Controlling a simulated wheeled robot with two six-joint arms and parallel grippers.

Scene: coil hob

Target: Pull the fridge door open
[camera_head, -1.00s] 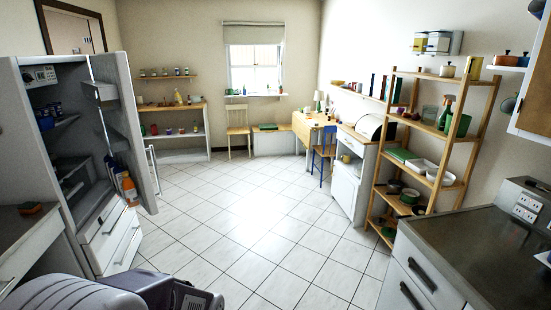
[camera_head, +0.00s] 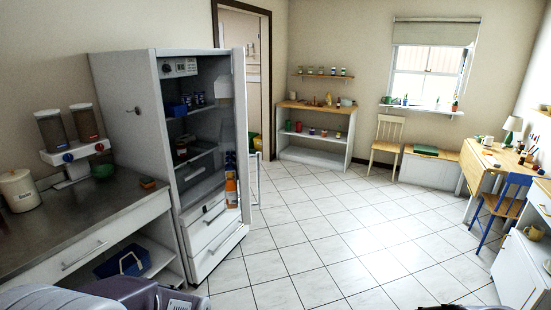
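The tall grey-white fridge (camera_head: 133,125) stands left of centre at the end of the counter. Its door (camera_head: 241,125) is swung open and shows nearly edge-on at the right side of the fridge. The inside is in sight, with shelves, blue containers (camera_head: 186,104) and white drawers (camera_head: 209,225) low down. An orange bottle (camera_head: 231,188) sits at the lower part of the door. Neither of my grippers can be made out; only grey-purple parts of my own body show along the bottom edge.
A counter (camera_head: 100,215) with a two-jar dispenser (camera_head: 72,140) and a cream canister (camera_head: 19,190) runs along the left. The tiled floor (camera_head: 330,225) before the fridge is clear. A blue chair (camera_head: 505,205) and table stand at right.

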